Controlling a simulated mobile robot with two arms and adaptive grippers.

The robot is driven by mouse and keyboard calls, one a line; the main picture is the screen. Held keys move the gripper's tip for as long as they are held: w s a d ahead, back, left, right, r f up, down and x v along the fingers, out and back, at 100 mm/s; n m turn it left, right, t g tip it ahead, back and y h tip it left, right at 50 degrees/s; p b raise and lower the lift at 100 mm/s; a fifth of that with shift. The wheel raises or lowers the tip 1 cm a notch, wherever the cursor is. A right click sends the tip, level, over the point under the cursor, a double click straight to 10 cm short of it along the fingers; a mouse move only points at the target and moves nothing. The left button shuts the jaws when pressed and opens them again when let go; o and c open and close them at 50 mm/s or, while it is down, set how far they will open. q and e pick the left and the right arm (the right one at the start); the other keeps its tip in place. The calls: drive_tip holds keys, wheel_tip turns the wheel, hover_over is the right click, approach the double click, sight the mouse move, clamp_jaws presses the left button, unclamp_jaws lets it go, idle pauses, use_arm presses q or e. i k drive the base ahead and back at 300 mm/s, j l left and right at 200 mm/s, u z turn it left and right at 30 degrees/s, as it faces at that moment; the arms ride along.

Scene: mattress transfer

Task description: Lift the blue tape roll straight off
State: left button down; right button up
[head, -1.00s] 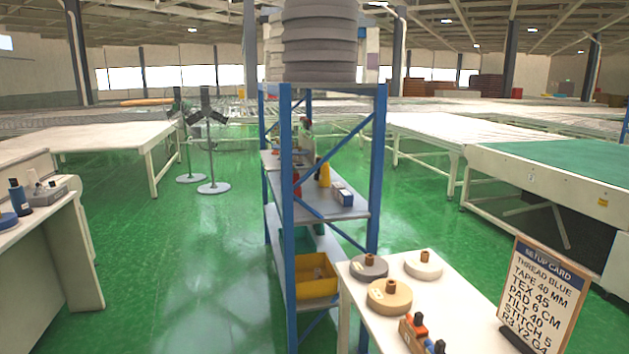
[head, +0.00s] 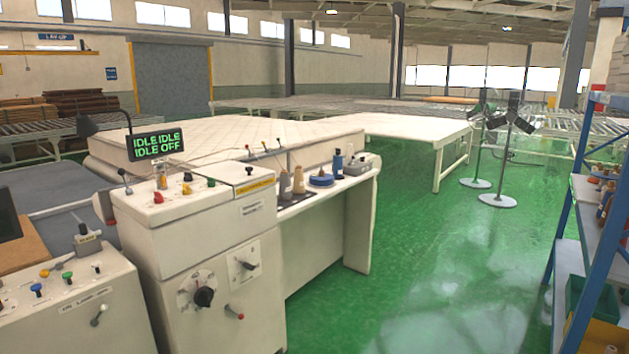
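The blue tape roll (head: 321,180) lies flat on the white worktop of the machine table, near the middle of the head view. It looks like a low blue disc with a small raised centre. It stands between tan thread cones (head: 299,180) on its left and a dark blue spool (head: 338,165) just behind it on the right. Neither of my grippers shows in the head view, and nothing holds the roll.
A control cabinet (head: 205,245) with knobs, levers and an IDLE display (head: 156,145) stands left of the roll. A quilted mattress (head: 225,143) lies behind. A blue shelf rack (head: 585,240) stands at the right edge. Green floor (head: 430,270) between table and rack is clear.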

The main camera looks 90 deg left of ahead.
sight(320, 179)
drive_tip(key=u, duration=2.75)
drive_tip(key=z, duration=0.7)
drive_tip(key=i, duration=4.65)
drive_tip(key=i+l+u, duration=0.15)
drive_tip(key=i, duration=0.3)
drive_tip(key=i+u, duration=0.1)
drive_tip(key=i, duration=0.35)
drive_tip(key=i+l+u, duration=0.15)
drive_tip(key=i, duration=0.25)
drive_tip(key=u, duration=1.75)
